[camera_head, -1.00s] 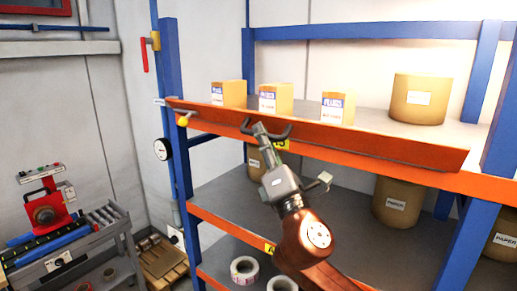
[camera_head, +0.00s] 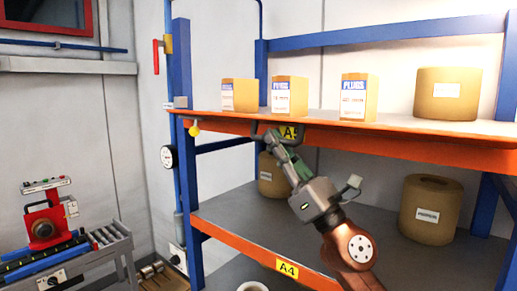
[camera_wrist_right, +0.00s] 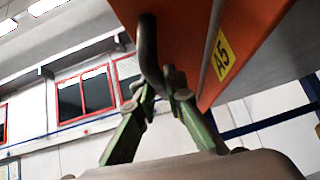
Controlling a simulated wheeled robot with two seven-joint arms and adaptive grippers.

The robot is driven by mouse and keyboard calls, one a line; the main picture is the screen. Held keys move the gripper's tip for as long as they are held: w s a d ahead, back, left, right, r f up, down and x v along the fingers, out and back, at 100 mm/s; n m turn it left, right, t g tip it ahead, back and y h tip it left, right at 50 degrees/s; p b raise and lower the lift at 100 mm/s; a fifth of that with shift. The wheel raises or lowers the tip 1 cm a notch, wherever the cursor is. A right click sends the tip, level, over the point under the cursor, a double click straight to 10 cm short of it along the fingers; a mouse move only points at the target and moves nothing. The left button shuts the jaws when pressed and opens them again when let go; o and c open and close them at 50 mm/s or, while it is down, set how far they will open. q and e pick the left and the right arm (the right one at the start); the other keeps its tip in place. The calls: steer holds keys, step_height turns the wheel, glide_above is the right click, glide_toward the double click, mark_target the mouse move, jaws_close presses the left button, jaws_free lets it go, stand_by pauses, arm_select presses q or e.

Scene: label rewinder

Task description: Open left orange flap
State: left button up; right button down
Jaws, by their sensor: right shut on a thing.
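The orange flap (camera_head: 225,118) runs along the front of the upper shelf and now lies low, seen nearly edge-on. Its dark curved handle (camera_head: 258,127) is near its left part. My right gripper (camera_head: 274,138) is at this handle, just below the flap's edge. In the right wrist view, the green fingers of my right gripper (camera_wrist_right: 160,92) are closed around the dark handle (camera_wrist_right: 149,50), under the orange surface. My left gripper is not in view.
Several PLUGS boxes (camera_head: 290,97) and a brown paper roll (camera_head: 447,94) stand on the upper shelf. A yellow knob (camera_head: 194,129) is at the flap's left end. Blue posts (camera_head: 182,140) frame the rack. A red machine (camera_head: 41,225) stands lower left.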

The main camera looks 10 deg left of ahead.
steer(key=shift+d, duration=0.1)
steer(key=c, duration=2)
jaws_free()
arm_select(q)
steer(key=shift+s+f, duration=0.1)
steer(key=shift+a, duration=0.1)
arm_select(e)
steer(key=shift+s+d+f, duration=0.15)
steer(key=shift+d+f, duration=0.15)
steer(key=shift+f, duration=0.15)
steer(key=v, duration=1.1)
steer(key=shift+r, duration=0.1)
steer(key=shift+c, duration=0.4)
